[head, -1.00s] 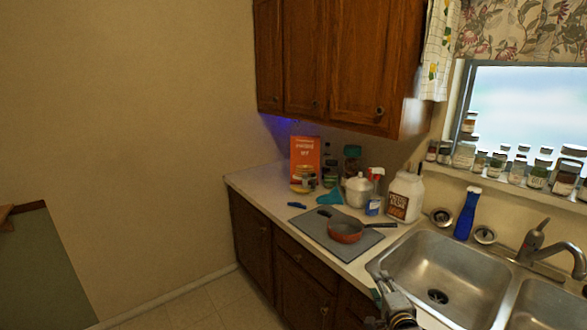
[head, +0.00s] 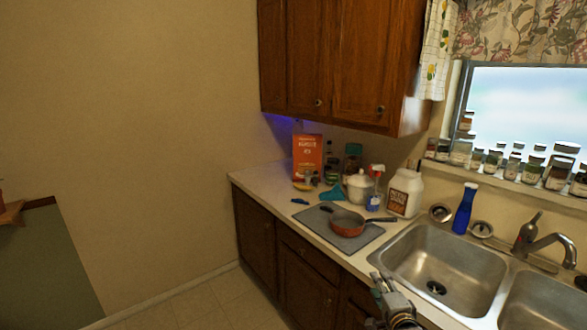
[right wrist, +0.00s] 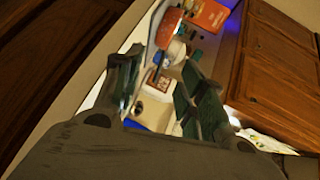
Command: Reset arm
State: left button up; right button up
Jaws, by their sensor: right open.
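My right gripper (head: 380,284) is at the bottom of the head view, over the counter's front edge by the left sink basin. In the right wrist view its two dark green fingers (right wrist: 158,100) stand apart, with nothing held between them. Past the fingers, the counter shows tilted, with the pan (right wrist: 170,28) at its upper part. My left gripper is not in view.
An orange pan (head: 347,222) rests on a grey mat (head: 366,238). Behind are an orange box (head: 307,155), a white pot (head: 359,187), a white jug (head: 405,193) and a blue bottle (head: 464,209). The sink (head: 445,265) is right; cabinets (head: 340,65) hang above.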

notch_tip(320, 180, down, 23)
jog(key=s+n+g, duration=0.2)
jog(key=n+g, duration=0.1)
jog(key=n, duration=1.2)
jog(key=s+f+n+g, duration=0.2)
jog(key=s+f, duration=0.3)
jog(key=f, duration=0.4)
jog(key=s+f+n+g, duration=0.1)
jog(key=s+f+g, duration=0.1)
jog(key=s+f, duration=0.6)
jog(key=s+f+g, duration=0.3)
jog(key=s+f, duration=1.2)
jog(key=f, duration=0.2)
jog(key=s+f+g, duration=0.2)
jog(key=s+f, duration=0.1)
jog(key=s, duration=0.9)
jog(key=s+f+n+g, duration=0.1)
jog(key=s+f, duration=0.3)
jog(key=s, duration=0.8)
jog(key=shift+s+d+g, duration=0.15)
jog(key=shift+d+g, duration=0.05)
jog(key=shift+g, duration=0.6)
